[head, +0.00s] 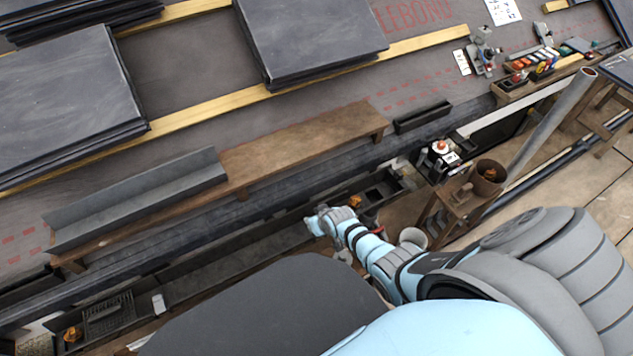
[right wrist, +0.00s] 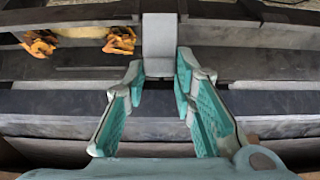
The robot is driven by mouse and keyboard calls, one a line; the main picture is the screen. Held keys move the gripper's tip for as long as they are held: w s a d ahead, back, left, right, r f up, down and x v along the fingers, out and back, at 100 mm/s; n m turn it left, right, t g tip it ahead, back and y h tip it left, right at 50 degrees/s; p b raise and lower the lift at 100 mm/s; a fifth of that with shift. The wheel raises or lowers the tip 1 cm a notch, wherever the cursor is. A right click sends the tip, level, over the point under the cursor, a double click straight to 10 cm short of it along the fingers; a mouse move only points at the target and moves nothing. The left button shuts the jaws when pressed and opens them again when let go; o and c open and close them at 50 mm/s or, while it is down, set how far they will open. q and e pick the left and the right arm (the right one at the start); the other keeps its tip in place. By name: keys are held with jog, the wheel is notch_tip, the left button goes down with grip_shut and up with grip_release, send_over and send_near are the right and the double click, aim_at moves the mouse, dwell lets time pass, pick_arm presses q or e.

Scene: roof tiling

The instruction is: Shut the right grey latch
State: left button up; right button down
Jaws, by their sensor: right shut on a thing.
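The right grey latch (right wrist: 158,35) is a flat light-grey strap standing upright at the top middle of the right wrist view, across the dark long rails (right wrist: 70,102). My right gripper (right wrist: 160,74) has its teal fingertips on either side of the strap's lower end, shut on it. In the head view my right gripper (head: 318,222) reaches down to the dark trough along the roof's edge and hides the latch there. My left gripper is in neither view.
Orange-brown leafy clumps (right wrist: 40,43) lie left of the latch. A small light-grey piece (head: 158,303) sits on the trough at lower left. A wooden plank (head: 300,143) and slate stacks (head: 310,40) lie on the roof. A brown pot (head: 488,177) stands on a small wooden stand.

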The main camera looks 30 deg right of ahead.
jog(key=c, duration=1.3)
grip_release()
jog(key=shift+r, duration=0.1)
jog(key=v, duration=1.2)
